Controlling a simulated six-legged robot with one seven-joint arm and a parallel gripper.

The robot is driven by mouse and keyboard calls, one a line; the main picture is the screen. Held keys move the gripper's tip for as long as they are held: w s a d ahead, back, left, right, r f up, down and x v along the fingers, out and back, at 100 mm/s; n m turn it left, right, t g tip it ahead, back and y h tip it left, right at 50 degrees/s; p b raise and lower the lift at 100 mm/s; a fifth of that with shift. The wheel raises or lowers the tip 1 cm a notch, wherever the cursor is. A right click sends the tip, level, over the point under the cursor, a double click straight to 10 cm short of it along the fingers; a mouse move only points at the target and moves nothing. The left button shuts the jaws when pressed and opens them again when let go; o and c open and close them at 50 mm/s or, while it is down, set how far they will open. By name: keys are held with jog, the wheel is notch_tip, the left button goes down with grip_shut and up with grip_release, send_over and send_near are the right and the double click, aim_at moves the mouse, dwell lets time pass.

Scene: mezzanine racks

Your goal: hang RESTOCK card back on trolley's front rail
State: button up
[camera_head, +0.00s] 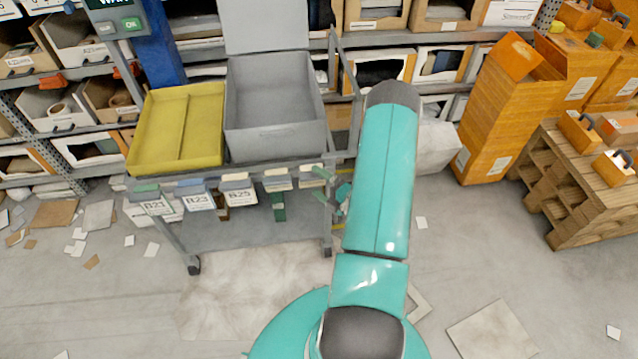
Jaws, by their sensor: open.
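The grey trolley (235,171) stands left of my arm, with a row of labelled cards along its front rail. Cards marked B21 (154,207), B23 (198,202) and B25 (237,197) hang there. A pale-topped card (277,181) is to their right, with a dark green strip (279,208) below it. No word RESTOCK is readable, so I cannot tell which piece is that card. My arm hides part of the area right of the trolley.
A yellow tray (150,135) and an open grey bin (303,125) sit on the trolley. Racks with boxes stand behind. Orange cartons (500,110) and a wooden pallet stack (590,205) are at right. Paper scraps litter the floor; the front left floor is mostly clear.

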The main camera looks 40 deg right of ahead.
jog(key=s+d, duration=0.1)
jog(key=s, duration=1.2)
jog(key=shift+d, duration=0.2)
jog(key=shift+s+r, duration=0.1)
jog(key=shift+s, duration=0.05)
